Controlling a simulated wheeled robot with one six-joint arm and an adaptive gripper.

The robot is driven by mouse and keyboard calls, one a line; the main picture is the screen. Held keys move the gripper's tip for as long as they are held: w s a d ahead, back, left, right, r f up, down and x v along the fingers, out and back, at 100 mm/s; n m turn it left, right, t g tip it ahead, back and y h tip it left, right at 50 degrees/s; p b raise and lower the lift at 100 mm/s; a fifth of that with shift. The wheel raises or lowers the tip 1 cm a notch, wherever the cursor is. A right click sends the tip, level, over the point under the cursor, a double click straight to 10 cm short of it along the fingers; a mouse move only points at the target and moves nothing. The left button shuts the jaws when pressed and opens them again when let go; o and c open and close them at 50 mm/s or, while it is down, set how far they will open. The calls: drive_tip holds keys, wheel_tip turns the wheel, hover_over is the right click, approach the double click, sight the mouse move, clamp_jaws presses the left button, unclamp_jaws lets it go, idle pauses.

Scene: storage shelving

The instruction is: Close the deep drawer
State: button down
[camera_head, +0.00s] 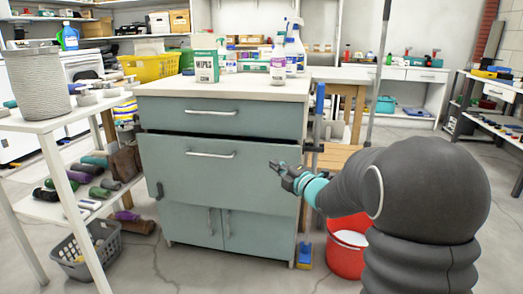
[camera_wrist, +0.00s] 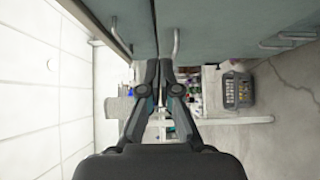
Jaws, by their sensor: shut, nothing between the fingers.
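The deep drawer (camera_head: 215,172) is the wide grey-green front in the middle of the cabinet. It stands out from the cabinet, with a dark gap along its top edge. Its bar handle (camera_head: 211,154) is near the top of the front. My gripper (camera_head: 275,166) is shut and empty, at the right part of the drawer front, right of the handle. In the wrist view the shut fingertips (camera_wrist: 160,64) are close to the drawer front (camera_wrist: 215,25), with a handle (camera_wrist: 176,44) beyond them. I cannot tell whether they touch the front.
The shallow top drawer (camera_head: 225,118) and the lower doors (camera_head: 192,226) look shut. Bottles and boxes stand on the cabinet top (camera_head: 180,88). A red bucket (camera_head: 346,250) stands right of the cabinet. A white side table (camera_head: 60,123) and a grey basket (camera_head: 90,255) are at left.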

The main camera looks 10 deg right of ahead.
approach(256, 146)
drive_tip(key=w+a, duration=0.2)
drive_tip(key=a, duration=0.2)
drive_tip(key=shift+w+d+r+p, duration=0.1)
drive_tip(key=shift+w+d+p, duration=0.3)
drive_tip(key=shift+w, duration=0.65)
drive_tip(key=shift+w+d, duration=0.35)
drive_tip(key=shift+w, duration=0.4)
